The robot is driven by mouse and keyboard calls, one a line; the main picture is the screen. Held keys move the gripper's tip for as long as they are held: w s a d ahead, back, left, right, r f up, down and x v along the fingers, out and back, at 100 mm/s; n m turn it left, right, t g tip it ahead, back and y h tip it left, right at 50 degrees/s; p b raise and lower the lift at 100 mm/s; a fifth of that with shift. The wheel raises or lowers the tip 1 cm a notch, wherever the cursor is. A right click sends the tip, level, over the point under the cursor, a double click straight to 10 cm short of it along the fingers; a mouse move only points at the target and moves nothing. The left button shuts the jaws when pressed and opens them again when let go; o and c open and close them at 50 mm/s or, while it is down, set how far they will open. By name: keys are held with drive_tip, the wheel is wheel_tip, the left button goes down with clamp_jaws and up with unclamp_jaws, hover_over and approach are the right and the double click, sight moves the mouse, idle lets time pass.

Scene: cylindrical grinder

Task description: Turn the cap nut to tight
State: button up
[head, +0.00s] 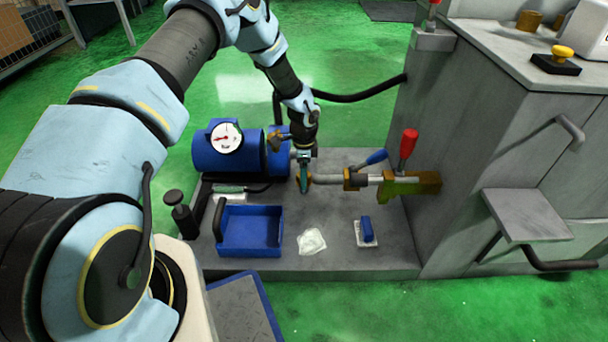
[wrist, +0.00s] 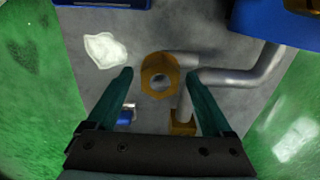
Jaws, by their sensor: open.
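The cap nut, a brass hex piece with a round hole (wrist: 160,75), faces the camera in the wrist view. My gripper (wrist: 159,88) is open, with one dark green finger on each side of the nut. Gaps show between the nut and both fingers, and I see no contact. In the head view my gripper (head: 304,178) points down at the pipe beside the blue pump. I cannot make out the nut there, behind or under my gripper. The grey pipe (head: 327,179) runs right from there to a brass fitting (head: 352,181).
The blue pump (head: 226,160) with a dial gauge stands left of my gripper. A red-handled lever (head: 408,146) and a blue lever (head: 376,157) rise at the right. A blue tray (head: 250,247), white cloth (head: 312,241) and blue-topped block (head: 366,230) lie in front.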

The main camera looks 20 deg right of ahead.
wheel_tip(320, 180, up, 10)
drive_tip(key=p, duration=0.2)
drive_tip(key=shift+r, duration=0.1)
idle(0.4)
drive_tip(key=a+r+n, duration=1.1)
drive_tip(key=a+r, duration=0.6)
drive_tip(key=a, duration=0.4)
drive_tip(key=s+a+r+n+t, duration=0.1)
drive_tip(key=s+a+r+n, duration=0.3)
drive_tip(key=s+a+n, duration=0.3)
drive_tip(key=s+a+r+n+t, duration=0.1)
drive_tip(key=s+a+r+n, duration=0.3)
drive_tip(key=a, duration=0.5)
wheel_tip(320, 180, up, 32)
drive_tip(key=p, duration=3.2)
drive_tip(key=shift+d, duration=0.15)
